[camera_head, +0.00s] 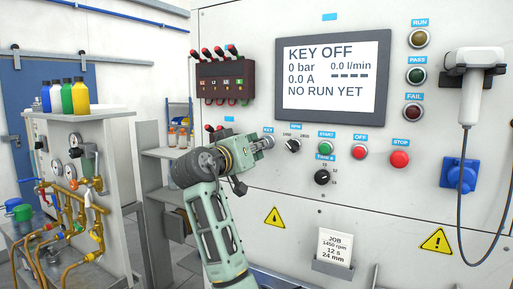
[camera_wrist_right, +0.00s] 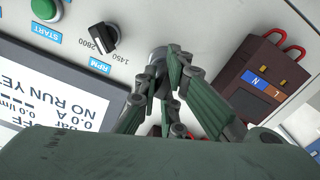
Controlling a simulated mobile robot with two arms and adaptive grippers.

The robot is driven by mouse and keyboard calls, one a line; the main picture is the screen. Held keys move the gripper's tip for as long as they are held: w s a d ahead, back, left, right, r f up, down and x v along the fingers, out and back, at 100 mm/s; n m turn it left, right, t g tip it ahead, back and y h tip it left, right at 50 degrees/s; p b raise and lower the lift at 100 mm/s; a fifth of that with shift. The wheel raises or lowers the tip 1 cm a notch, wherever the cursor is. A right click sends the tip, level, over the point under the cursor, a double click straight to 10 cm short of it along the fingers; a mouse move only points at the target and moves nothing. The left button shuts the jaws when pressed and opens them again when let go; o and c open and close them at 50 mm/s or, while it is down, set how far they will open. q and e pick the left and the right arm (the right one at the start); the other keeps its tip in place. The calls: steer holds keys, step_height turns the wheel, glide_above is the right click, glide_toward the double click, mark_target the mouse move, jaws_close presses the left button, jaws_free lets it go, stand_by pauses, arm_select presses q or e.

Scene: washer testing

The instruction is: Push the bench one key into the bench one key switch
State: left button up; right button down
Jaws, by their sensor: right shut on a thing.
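My right gripper (camera_head: 259,145) is at the panel, just below the KEY label, with its fingers closed together. In the right wrist view, the fingers of this gripper (camera_wrist_right: 168,88) come together at a round grey metal piece, the key switch (camera_wrist_right: 157,58). I see the key switch in the head view as well (camera_head: 269,141), at the fingertips. The bench one key is held between the fingers and mostly hidden by them; I cannot tell how deep it sits in the switch. My left gripper is out of view.
The RPM knob (camera_head: 292,145) is close to the right of the gripper, with the green START button (camera_head: 326,147) beyond it. A screen (camera_head: 332,76) above reads KEY OFF. A dark terminal box (camera_head: 225,78) with red plugs is at the upper left.

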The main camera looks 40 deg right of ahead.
steer(key=c, duration=1.8)
jaws_free()
steer(key=v, duration=1.2)
